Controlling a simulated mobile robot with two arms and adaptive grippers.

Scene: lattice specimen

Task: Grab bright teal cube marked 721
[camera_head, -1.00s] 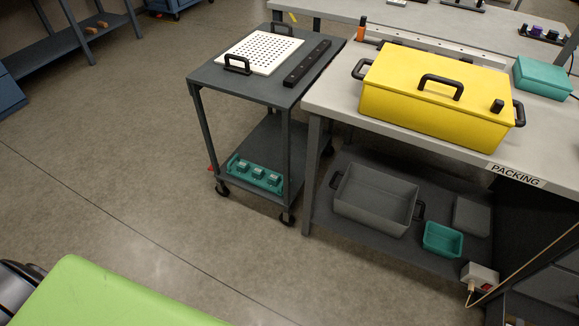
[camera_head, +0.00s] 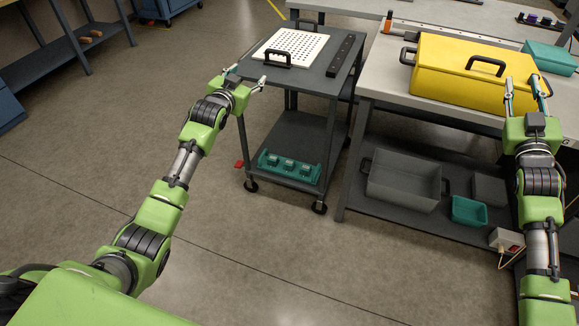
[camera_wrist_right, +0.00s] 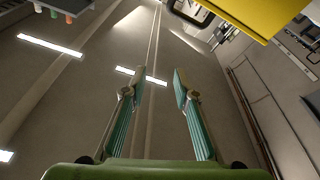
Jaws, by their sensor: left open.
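No cube with a readable 721 mark shows. My left gripper (camera_head: 247,76) is open and empty, in front of the cart's left front corner in the head view. My right gripper (camera_head: 523,84) points up in front of the yellow box (camera_head: 450,75). Its fingers are apart and empty, as the right wrist view (camera_wrist_right: 158,82) also shows, with the yellow box (camera_wrist_right: 245,15) at the top.
A white perforated plate (camera_head: 291,45) and a dark bar (camera_head: 341,55) lie on the cart top. A grey bin (camera_head: 403,187) and a teal bin (camera_head: 468,211) stand on the shelf under the bench. A teal case (camera_head: 549,57) is behind the yellow box.

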